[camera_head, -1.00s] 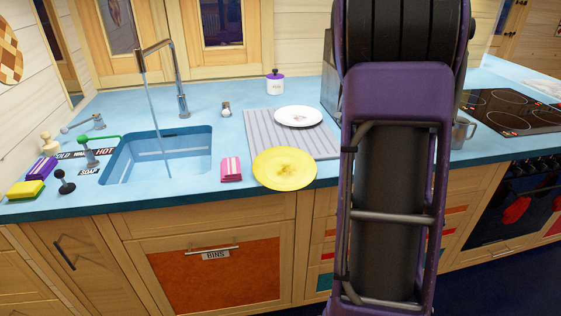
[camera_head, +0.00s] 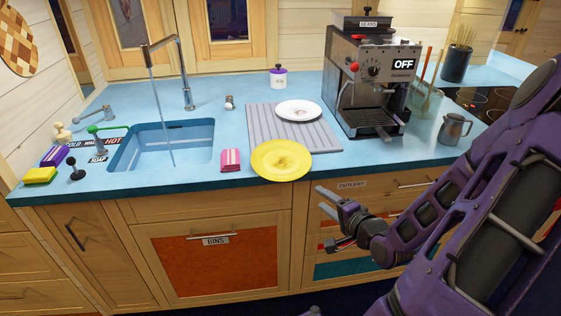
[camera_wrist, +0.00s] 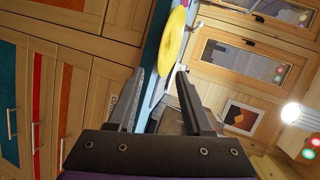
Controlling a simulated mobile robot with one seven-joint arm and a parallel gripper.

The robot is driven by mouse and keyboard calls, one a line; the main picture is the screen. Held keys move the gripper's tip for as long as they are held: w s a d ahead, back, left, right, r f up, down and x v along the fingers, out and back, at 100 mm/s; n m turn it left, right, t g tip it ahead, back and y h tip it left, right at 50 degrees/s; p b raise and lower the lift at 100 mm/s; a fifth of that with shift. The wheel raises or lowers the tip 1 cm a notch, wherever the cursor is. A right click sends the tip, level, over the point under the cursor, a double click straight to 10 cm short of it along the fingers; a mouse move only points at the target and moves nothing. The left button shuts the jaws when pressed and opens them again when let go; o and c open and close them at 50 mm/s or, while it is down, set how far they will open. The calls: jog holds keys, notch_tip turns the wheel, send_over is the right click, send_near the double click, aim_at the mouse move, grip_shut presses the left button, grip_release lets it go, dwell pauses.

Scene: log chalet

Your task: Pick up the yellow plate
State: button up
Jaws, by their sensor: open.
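The yellow plate (camera_head: 281,160) lies on the blue counter (camera_head: 218,108) at its front edge, between the sink and the coffee machine, with its near rim at the edge. My gripper (camera_head: 322,216) is open and empty, in front of the cabinet drawers, below and to the right of the plate. In the wrist view the plate (camera_wrist: 172,42) shows beyond the fingertips, and the open gripper (camera_wrist: 162,78) is apart from it.
A white plate (camera_head: 298,110) sits on a striped mat (camera_head: 262,130) behind the yellow plate. A coffee machine (camera_head: 368,80) and a metal jug (camera_head: 454,131) stand to the right. Water runs into the sink (camera_head: 160,148).

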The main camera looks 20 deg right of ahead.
aim_at(293, 179)
jog(key=b+x, duration=0.1)
jog(key=x, duration=1.1)
jog(key=shift+w, duration=0.1)
jog(key=x, duration=0.5)
jog(key=shift+w+a+r, duration=0.1)
jog(key=shift+w+r, duration=0.05)
grip_shut()
dwell(0.7)
